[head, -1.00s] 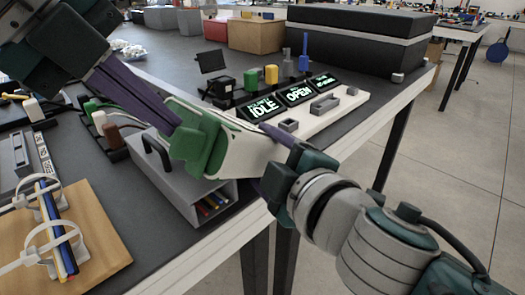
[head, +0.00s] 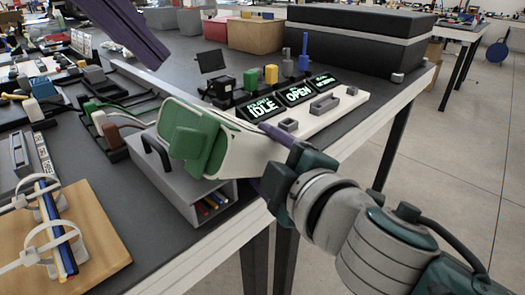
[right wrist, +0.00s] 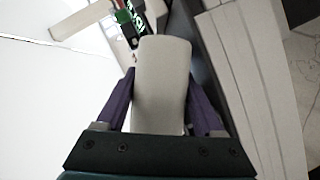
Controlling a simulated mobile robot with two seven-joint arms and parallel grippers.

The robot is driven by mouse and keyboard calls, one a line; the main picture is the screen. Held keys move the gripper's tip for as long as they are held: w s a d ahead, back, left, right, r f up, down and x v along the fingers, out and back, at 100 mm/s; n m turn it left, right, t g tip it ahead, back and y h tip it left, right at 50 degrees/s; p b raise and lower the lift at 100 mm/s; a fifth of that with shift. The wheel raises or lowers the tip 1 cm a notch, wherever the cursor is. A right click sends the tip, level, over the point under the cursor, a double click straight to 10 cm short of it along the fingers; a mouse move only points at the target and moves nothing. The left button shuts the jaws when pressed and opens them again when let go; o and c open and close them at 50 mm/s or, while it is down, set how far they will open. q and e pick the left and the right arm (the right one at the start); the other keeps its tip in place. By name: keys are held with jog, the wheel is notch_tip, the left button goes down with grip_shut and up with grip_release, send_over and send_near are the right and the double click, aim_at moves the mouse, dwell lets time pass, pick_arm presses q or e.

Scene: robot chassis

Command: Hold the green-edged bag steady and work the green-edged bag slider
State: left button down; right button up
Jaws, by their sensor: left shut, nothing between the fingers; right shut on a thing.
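The green-edged bag (head: 240,149) is a pale, flat body with a green end, held tilted above the grey box at the table's near edge. Its green slider (head: 198,140) sits at the bag's left end as a raised green block. My right gripper (head: 275,182) is shut on the bag's right end. In the right wrist view, the fingers (right wrist: 160,108) stand on both sides of the pale bag (right wrist: 161,70). My left gripper (head: 150,55) shows only as purple fingers at the upper left. It is shut and empty, apart from the slider.
A grey box with a black handle (head: 183,190) stands under the bag. A white panel with lit displays (head: 300,125) lies behind it. A wooden board (head: 100,250) with strapped cables is at lower left. Open floor (head: 450,170) lies to the right.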

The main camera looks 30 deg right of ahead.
jog(key=o, duration=1.5)
jog(key=shift+f, duration=0.15)
jog(key=shift+s, duration=0.15)
jog(key=shift+s, duration=0.2)
jog(key=s+b, duration=0.1)
jog(key=s, duration=0.8)
jog(key=shift+s+b, duration=0.2)
jog(key=shift+b, duration=0.1)
